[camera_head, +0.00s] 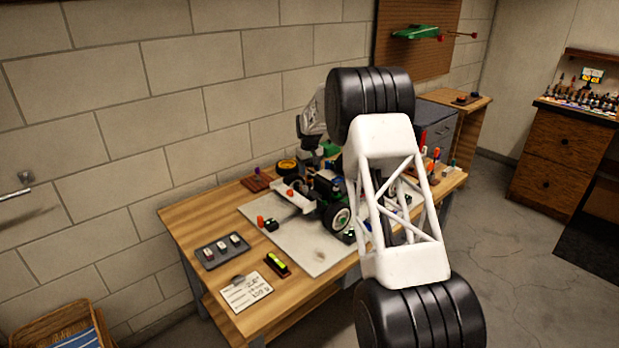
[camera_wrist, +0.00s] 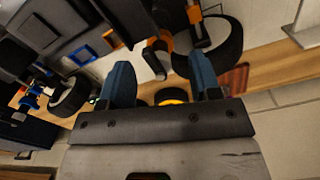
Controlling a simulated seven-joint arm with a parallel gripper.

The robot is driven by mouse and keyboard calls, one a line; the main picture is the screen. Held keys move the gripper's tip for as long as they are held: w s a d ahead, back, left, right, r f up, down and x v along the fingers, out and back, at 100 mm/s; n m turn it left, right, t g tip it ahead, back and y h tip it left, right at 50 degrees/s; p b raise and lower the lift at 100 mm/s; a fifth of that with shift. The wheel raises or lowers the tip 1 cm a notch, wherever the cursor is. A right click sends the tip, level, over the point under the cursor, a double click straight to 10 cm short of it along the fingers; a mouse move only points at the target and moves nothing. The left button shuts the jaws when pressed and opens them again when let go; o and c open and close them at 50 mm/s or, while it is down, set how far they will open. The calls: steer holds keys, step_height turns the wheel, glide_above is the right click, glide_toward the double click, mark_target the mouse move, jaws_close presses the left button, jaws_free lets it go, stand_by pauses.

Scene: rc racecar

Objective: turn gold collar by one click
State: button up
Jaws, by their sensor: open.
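The RC car (camera_head: 325,192) stands on the pale mat on the bench, partly hidden by my white arm in the head view. In the wrist view its black wheel (camera_wrist: 215,48) and dark chassis lie beyond my fingers. Orange-gold parts (camera_wrist: 155,52) show near that wheel, but I cannot tell which is the gold collar. My gripper (camera_wrist: 163,80) has two blue fingers standing apart, with nothing held between them. Its fingers cannot be made out in the head view.
A grey tray (camera_head: 209,259) with small items, a yellow-green level (camera_head: 277,264) and a written card (camera_head: 234,296) lie at the bench's front left. A yellow-orange ring (camera_head: 287,166) lies near the wall. The pale mat (camera_head: 291,257) has bare room at its front.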

mark_target(309, 180)
steer(key=shift+f, duration=1.9)
steer(key=shift+c, duration=0.4)
steer(key=c, duration=0.8)
steer(key=shift+c, duration=0.2)
steer(key=shift+n, duration=2.4)
steer(key=o, duration=0.9)
